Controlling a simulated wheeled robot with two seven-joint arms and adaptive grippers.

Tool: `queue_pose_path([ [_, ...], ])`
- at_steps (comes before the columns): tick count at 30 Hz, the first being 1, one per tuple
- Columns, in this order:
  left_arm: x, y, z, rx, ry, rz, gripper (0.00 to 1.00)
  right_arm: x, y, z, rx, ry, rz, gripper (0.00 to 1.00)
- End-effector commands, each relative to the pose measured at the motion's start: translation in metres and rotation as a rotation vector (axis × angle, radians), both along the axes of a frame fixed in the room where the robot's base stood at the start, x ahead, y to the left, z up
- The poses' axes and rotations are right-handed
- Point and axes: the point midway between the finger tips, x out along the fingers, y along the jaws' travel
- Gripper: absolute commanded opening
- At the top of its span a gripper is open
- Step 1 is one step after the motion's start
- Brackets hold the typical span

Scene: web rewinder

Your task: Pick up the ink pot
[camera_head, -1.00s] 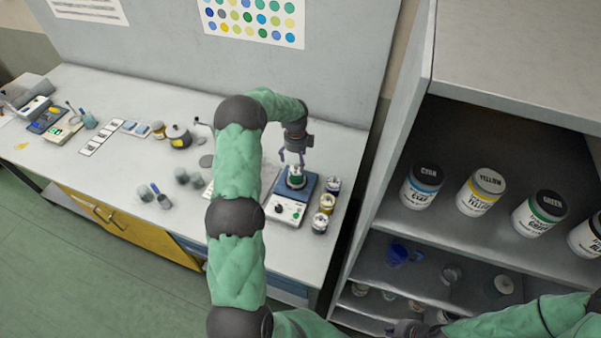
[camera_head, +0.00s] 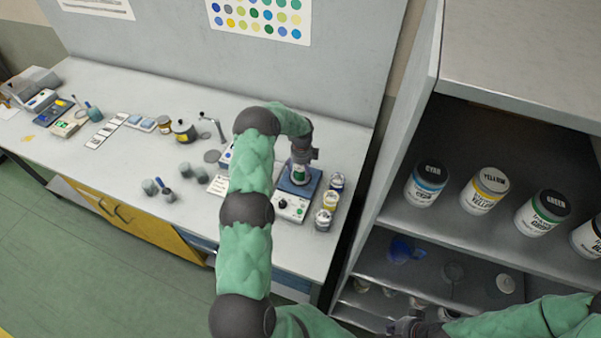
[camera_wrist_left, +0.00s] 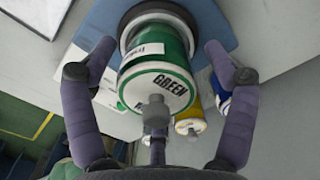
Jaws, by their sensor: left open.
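The ink pot (camera_head: 298,174), with a green band and white label, stands on the blue-topped bench device (camera_head: 311,187). In the left wrist view the ink pot (camera_wrist_left: 155,62) has a white lid reading GREEN with a grey knob. My left gripper (camera_head: 299,163) is over the pot in the head view, partly hiding it. In the left wrist view its open fingers (camera_wrist_left: 158,65) lie on either side of the pot, with gaps showing on both sides. My right gripper (camera_head: 405,326) shows only as a dark part at the bottom edge; its jaws are unclear.
Small blue (camera_head: 337,182), yellow (camera_head: 330,200) and pale (camera_head: 323,219) pots stand close beside the device. A hand-cranked item (camera_head: 213,128) and small grey cups (camera_head: 193,172) are left of my arm. A shelf unit (camera_head: 455,108) with large ink cans stands at right.

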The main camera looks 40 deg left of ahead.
Motion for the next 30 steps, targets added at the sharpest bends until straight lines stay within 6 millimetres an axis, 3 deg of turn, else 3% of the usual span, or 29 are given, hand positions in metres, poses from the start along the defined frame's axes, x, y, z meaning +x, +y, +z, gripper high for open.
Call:
queue_pose_path([
  [4, 0.000, 0.000, 0.000, 0.000, 0.000, 0.000, 0.85, 0.000, 0.000, 0.000, 0.000, 0.000, 0.000, 0.00],
  [11, 0.000, -0.001, 0.000, -0.001, 0.000, 0.000, 0.20, 0.000, 0.000, 0.000, 0.000, 0.000, 0.000, 0.00],
  [23, 0.000, -0.002, 0.001, -0.002, 0.001, -0.002, 0.19, 0.000, 0.000, 0.000, 0.000, 0.000, 0.000, 0.00],
  [30, 0.001, -0.001, 0.020, -0.001, -0.002, -0.002, 0.19, 0.000, 0.000, -0.003, 0.000, 0.000, 0.000, 0.00],
])
